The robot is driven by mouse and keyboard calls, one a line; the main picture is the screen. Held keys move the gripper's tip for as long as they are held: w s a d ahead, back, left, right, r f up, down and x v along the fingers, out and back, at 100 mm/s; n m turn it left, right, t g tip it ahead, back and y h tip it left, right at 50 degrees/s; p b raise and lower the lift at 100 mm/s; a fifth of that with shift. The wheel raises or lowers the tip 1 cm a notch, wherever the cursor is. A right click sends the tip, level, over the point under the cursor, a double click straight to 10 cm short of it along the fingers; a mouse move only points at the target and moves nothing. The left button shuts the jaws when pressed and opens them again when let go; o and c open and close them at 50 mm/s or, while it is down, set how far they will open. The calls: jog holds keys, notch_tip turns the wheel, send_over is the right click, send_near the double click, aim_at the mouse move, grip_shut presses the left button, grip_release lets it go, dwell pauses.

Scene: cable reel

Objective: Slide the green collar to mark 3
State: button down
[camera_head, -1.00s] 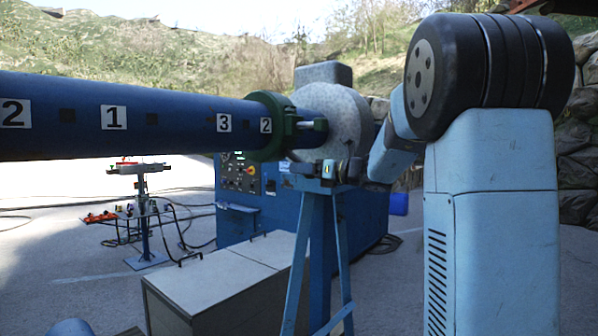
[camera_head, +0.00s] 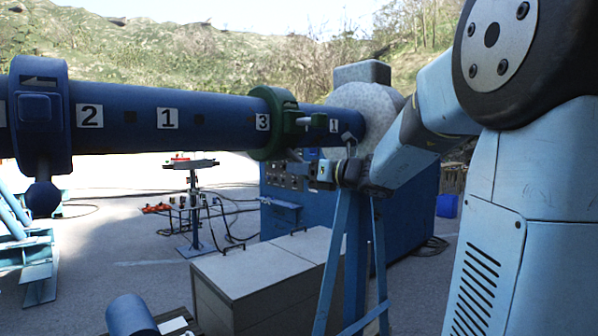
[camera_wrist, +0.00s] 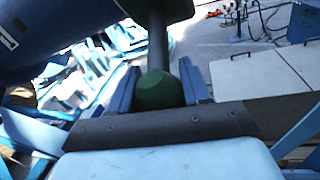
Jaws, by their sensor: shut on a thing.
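The green collar (camera_head: 267,155) rings the blue pipe (camera_head: 220,108) in the head view. Its left side is right beside the mark 3 label (camera_head: 262,122), which shows uncovered. In the wrist view, a dark rod (camera_wrist: 157,45) runs to a green knob (camera_wrist: 157,92). My gripper (camera_wrist: 157,78) is shut on this knob, with a blue finger on each side. The pipe (camera_wrist: 60,25) fills the upper left there. In the head view, my wrist is below and right of the collar, and the gripped knob is hard to make out.
The pipe also bears a 2 label (camera_head: 89,116), a 1 label (camera_head: 167,118) and another 1 (camera_head: 334,124). A blue ring with an arrow (camera_head: 42,78) sits at left. A blue stand (camera_head: 345,250), cabinet (camera_head: 408,205) and grey box (camera_head: 250,265) stand below the pipe.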

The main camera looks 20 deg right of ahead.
jog(key=shift+a+r, duration=0.1)
jog(key=shift+a, duration=0.15)
jog(key=c, duration=0.5)
grip_release()
jog(key=shift+a, duration=0.1)
jog(key=shift+c, duration=0.2)
jog(key=shift+s, duration=0.1)
jog(key=v, duration=1.3)
jog(key=shift+s+d, duration=0.25)
jog(key=shift+d, duration=0.05)
